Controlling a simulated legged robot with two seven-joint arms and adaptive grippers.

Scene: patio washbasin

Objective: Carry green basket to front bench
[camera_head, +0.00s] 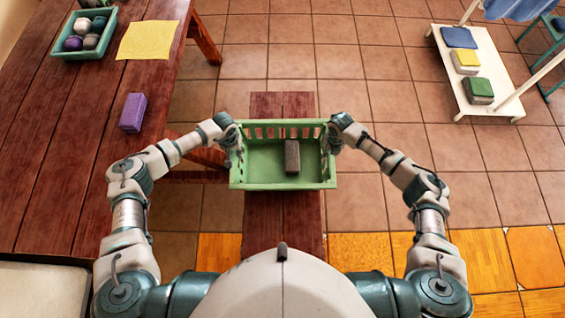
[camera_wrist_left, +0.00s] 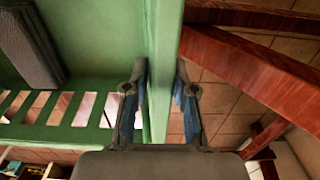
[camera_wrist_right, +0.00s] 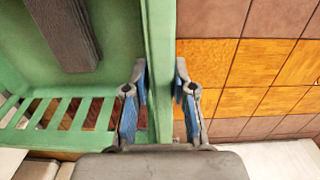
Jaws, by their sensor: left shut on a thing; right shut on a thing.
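The green basket (camera_head: 262,180) is a rectangular crate with slotted walls, seen in the middle of the head view. A dark grey-brown block (camera_head: 292,157) lies inside it. My left gripper (camera_head: 234,146) is shut on the basket's left wall; in the left wrist view the fingers (camera_wrist_left: 160,100) straddle the green rim. My right gripper (camera_head: 331,140) is shut on the right wall; its fingers (camera_wrist_right: 160,100) straddle the rim in the right wrist view. The basket is over a narrow red-brown wooden bench (camera_head: 283,230) in the head view. Whether it touches the bench cannot be told.
A large wooden table (camera_head: 60,150) at the left bears a purple block (camera_head: 133,112), a yellow cloth (camera_head: 148,40) and a green tray (camera_head: 108,38) of balls. A white low rack (camera_head: 478,106) with folded items stands at the right. Tiled floor between is clear.

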